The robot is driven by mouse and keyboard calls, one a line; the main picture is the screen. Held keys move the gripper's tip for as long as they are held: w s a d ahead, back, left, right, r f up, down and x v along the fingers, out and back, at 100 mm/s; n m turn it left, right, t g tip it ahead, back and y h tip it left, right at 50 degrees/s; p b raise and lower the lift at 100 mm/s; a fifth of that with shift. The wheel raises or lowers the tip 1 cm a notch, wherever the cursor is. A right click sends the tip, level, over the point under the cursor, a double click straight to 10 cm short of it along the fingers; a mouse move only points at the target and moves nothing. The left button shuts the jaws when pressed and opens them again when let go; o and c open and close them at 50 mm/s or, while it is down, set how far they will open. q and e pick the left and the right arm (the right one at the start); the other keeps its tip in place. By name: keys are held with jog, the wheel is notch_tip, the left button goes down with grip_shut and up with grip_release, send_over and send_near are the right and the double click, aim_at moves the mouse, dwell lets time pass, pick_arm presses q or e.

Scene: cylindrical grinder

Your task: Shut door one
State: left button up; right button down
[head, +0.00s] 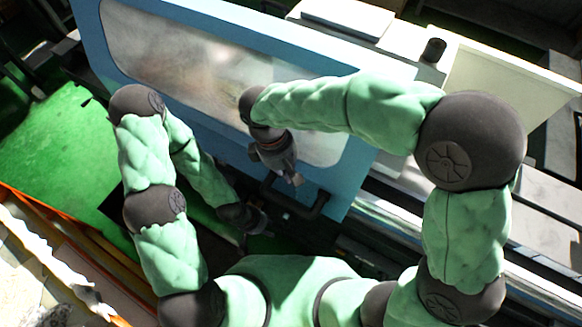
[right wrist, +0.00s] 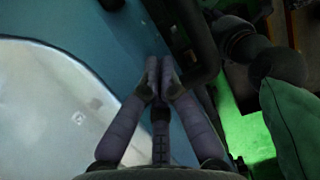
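A blue machine door (head: 230,35) with a large clear window (head: 185,60) spans the upper middle of the head view; I take it as door one. Its black bar handle (head: 312,208) is near the door's lower right corner. My right gripper (head: 293,181) is just above the handle, in front of the door. In the right wrist view its fingertips (right wrist: 159,72) are together with nothing seen between them, and the handle (right wrist: 203,45) is close to their right. My left gripper (head: 258,226) is low, left of the handle and below the door; its fingers are too dark to read.
A cream panel (head: 510,85) and grey machine covers stand at the right. Dark rails (head: 400,215) run along the machine's front at lower right. A green floor area (head: 50,150) and an orange-edged structure (head: 50,215) are at the left.

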jog(key=s+d+f, duration=0.2)
jog(key=d+f, duration=0.3)
jog(key=f, duration=0.1)
jog(key=shift+s, duration=0.2)
jog(key=shift+d+f, duration=0.1)
jog(key=shift+d, duration=0.05)
